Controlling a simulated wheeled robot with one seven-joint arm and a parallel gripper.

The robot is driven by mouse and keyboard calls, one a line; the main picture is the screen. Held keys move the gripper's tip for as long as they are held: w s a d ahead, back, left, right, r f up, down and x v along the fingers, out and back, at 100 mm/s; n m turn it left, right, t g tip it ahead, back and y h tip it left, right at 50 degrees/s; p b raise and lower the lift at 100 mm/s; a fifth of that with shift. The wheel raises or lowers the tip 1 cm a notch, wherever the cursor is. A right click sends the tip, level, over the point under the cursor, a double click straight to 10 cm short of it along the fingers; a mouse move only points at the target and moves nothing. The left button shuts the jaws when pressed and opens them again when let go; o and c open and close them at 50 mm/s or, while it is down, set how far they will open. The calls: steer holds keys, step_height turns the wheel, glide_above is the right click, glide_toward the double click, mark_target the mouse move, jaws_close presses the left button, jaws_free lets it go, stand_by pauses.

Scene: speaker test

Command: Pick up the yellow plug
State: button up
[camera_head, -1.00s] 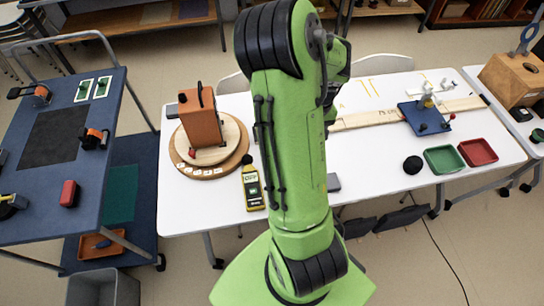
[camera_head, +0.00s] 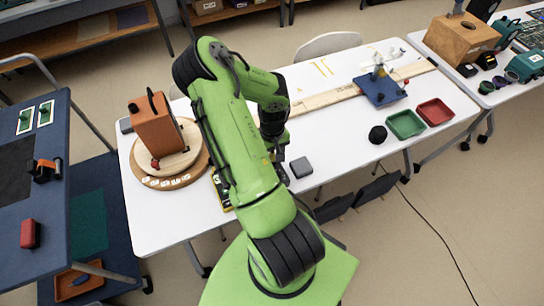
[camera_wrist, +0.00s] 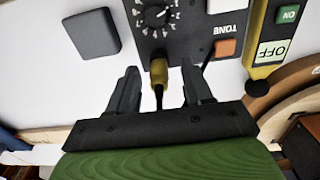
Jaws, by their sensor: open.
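The yellow plug (camera_wrist: 158,72) shows in the wrist view at the edge of a dark box (camera_wrist: 170,32) with a dial and a "TONE" label. It appears to be seated in the box, and a black cable runs from its near end. My gripper (camera_wrist: 160,69) is open, with one finger on each side of the plug and a visible gap on both sides. In the head view my gripper (camera_head: 277,160) is low over the white table (camera_head: 335,145). The plug is hidden behind my arm there.
A dark grey block (camera_wrist: 92,34) lies left of the box in the wrist view. In the head view, an orange-brown box (camera_head: 155,124) stands on a round wooden base, and green (camera_head: 405,124) and red (camera_head: 435,111) trays lie right.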

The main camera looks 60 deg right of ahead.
jaws_close()
steer(key=shift+r, duration=0.1)
stand_by(0.4)
